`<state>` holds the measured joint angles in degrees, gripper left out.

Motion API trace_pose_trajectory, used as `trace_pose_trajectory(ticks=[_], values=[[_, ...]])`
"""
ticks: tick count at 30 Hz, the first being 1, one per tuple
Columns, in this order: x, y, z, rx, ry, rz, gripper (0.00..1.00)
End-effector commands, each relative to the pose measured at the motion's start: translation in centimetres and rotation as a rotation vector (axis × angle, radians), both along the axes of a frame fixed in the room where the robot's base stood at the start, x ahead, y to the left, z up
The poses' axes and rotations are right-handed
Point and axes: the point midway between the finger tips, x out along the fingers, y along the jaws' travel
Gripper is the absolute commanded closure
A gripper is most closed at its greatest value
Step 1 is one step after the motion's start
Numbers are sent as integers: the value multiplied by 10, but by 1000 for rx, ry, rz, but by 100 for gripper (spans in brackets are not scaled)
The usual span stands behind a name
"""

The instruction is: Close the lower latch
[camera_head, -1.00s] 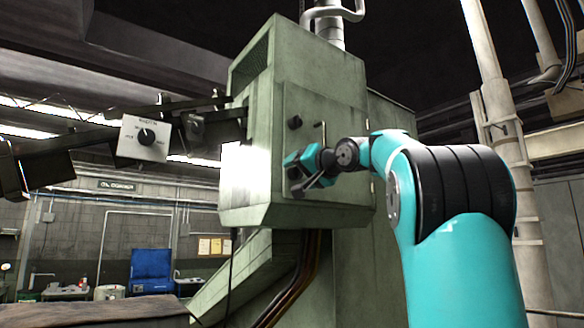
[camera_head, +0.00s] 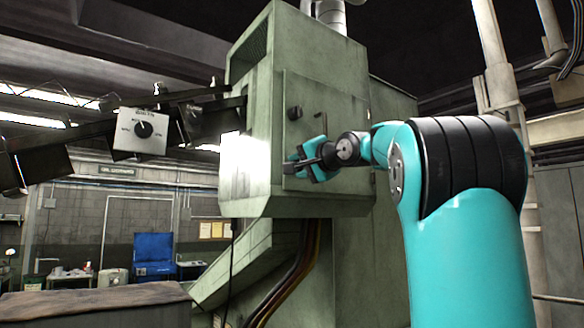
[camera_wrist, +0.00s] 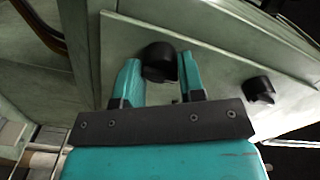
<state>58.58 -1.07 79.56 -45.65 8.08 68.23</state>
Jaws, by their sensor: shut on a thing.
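The lower latch is a black round knob (camera_wrist: 158,62) on the green cabinet door. In the wrist view it sits between the two teal fingers of my gripper (camera_wrist: 160,68), which is shut on it. In the head view my gripper (camera_head: 303,165) is at the lower part of the door (camera_head: 345,112) and hides the lower latch. The upper latch, a similar black knob (camera_head: 295,113), shows above my gripper; it also shows in the wrist view (camera_wrist: 258,90), to the right and apart from the fingers. The door lies flat against the cabinet front.
The green cabinet (camera_head: 300,208) stands on a machine body with cables (camera_head: 300,265) running below. A pale pipe column (camera_head: 500,90) stands at the right.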

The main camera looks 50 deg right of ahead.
Motion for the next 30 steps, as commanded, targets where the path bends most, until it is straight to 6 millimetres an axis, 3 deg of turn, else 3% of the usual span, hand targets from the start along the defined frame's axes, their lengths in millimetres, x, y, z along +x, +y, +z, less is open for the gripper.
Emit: trace_pose_trajectory(ticks=[4,12,17,25,30], values=[[0,0,-3,-68,16,0,100],[0,0,-3,-411,99,0,100],[0,0,-2,-496,119,0,100],[0,0,-3,-849,204,-2,100],[0,0,-1,-938,226,-1,100]])
